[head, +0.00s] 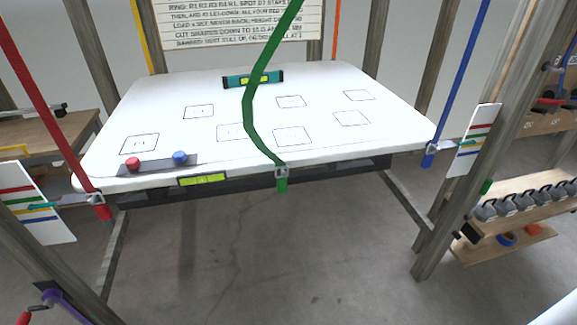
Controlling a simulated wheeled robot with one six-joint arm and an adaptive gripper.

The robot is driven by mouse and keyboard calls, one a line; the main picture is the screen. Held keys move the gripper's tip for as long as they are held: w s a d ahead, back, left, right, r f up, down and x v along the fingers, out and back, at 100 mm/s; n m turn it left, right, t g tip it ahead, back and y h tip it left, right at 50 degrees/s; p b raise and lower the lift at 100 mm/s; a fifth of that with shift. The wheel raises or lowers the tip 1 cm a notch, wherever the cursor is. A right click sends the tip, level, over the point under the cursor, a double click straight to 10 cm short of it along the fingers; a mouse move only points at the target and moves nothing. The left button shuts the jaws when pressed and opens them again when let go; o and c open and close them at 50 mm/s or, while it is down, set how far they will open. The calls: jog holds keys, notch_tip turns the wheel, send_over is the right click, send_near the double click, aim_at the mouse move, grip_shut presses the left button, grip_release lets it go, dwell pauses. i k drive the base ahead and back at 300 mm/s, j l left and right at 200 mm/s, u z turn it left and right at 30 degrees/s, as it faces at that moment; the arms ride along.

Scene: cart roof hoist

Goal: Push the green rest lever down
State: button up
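No part that I can clearly make out as a green rest lever shows. A small green piece (486,187) sits at the right wooden post, too small to tell what it is. A green strap (248,100) hangs across the white roof panel (330,85) and ends at a metal buckle on the panel's front edge, with a green tail (282,184) below it. My gripper is not in view.
A red strap (45,105) and a blue strap (462,75) meet the panel's front corners. A red-handled crank (45,298) is at lower left. A wooden shelf (540,200) with several grey weights stands right. The floor (270,260) in front is clear.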

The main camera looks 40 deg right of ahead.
aim_at(488, 182)
jog(key=z, duration=2.05)
jog(key=i+l, duration=0.15)
jog(key=l, duration=0.2)
jog(key=i+l, duration=0.15)
jog(key=l, duration=0.25)
jog(key=i+l, duration=0.15)
jog(key=l, duration=0.2)
jog(key=i+l+u, duration=0.1)
jog(key=l, duration=0.3)
